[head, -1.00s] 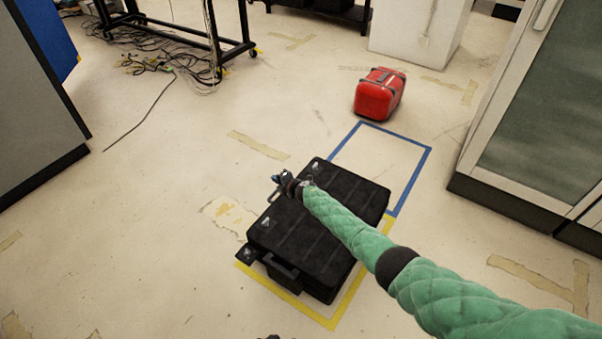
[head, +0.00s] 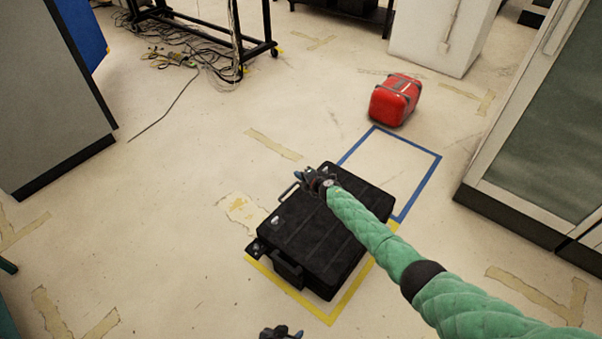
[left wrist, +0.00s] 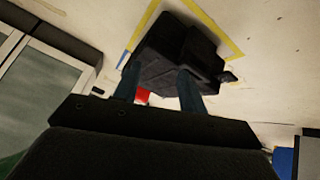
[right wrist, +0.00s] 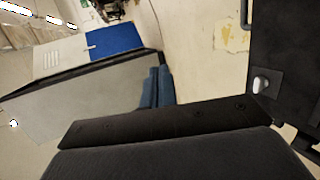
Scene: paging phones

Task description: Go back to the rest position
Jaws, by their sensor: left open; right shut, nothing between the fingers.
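My right gripper (head: 308,178) is above the upper left part of a black hard case (head: 325,235), its green-sleeved arm reaching in from the lower right. In the right wrist view its blue fingers (right wrist: 157,87) are together with nothing between them. The case lies flat on the floor inside a yellow tape outline (head: 333,319); it shows at the right edge of the right wrist view (right wrist: 290,50). My left gripper (head: 281,332) is at the bottom edge of the head view. In the left wrist view its fingers (left wrist: 158,90) are apart and empty, with the case (left wrist: 175,50) beyond them.
A red case (head: 396,99) stands on the floor behind a blue tape outline (head: 428,180), which is mostly bare. A grey cabinet (head: 50,90) is at left, a glass-fronted cabinet (head: 550,130) at right. Cables (head: 195,60) lie by a black rack.

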